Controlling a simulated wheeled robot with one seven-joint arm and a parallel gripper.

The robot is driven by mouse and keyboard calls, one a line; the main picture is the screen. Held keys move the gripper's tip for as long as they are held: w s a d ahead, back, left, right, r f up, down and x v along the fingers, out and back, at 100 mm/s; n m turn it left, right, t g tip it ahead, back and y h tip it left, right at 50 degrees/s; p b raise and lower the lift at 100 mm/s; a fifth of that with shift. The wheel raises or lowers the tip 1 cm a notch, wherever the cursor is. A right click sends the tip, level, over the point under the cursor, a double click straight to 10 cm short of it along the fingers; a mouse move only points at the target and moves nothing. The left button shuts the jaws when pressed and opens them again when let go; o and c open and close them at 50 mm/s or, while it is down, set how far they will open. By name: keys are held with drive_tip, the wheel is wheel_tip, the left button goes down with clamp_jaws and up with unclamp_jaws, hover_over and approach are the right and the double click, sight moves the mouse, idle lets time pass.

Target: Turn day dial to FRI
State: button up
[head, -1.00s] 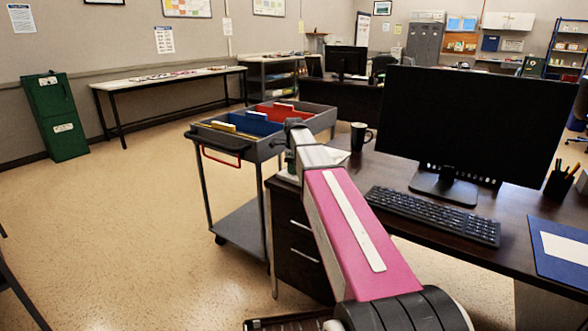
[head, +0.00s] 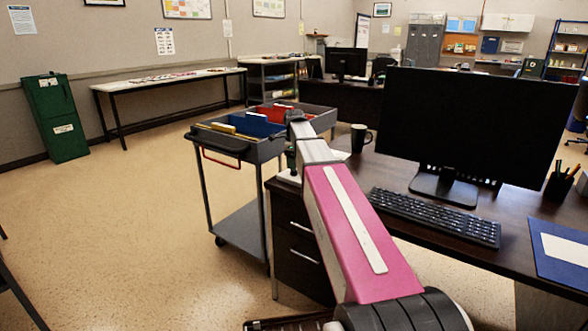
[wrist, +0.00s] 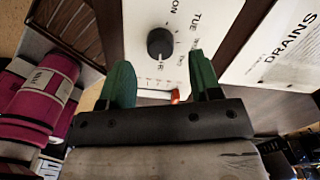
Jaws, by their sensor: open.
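The day dial's black round knob (wrist: 160,43) stands on a white panel (wrist: 215,22) in the wrist view. TUE and the end of another day name are printed beyond it, with smaller markings around it. I cannot tell which marking the knob points to. My gripper (wrist: 162,82) is open, its two green fingertips spread on either side below the knob, apart from it in the picture. Nothing is between the fingers but the panel's lower part and a small orange-red piece (wrist: 175,95). In the head view my arm hides most of the dial area on the desk's left end.
On the desk (head: 400,180) are a dark mug (head: 360,138), keyboard (head: 432,215) and monitor (head: 470,125). A grey cart (head: 240,235) with coloured folders stands close on the left. Open floor lies farther left.

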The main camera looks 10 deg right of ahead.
wheel_tip(320, 180, up, 7)
drive_tip(key=shift+r, duration=0.15)
idle(0.4)
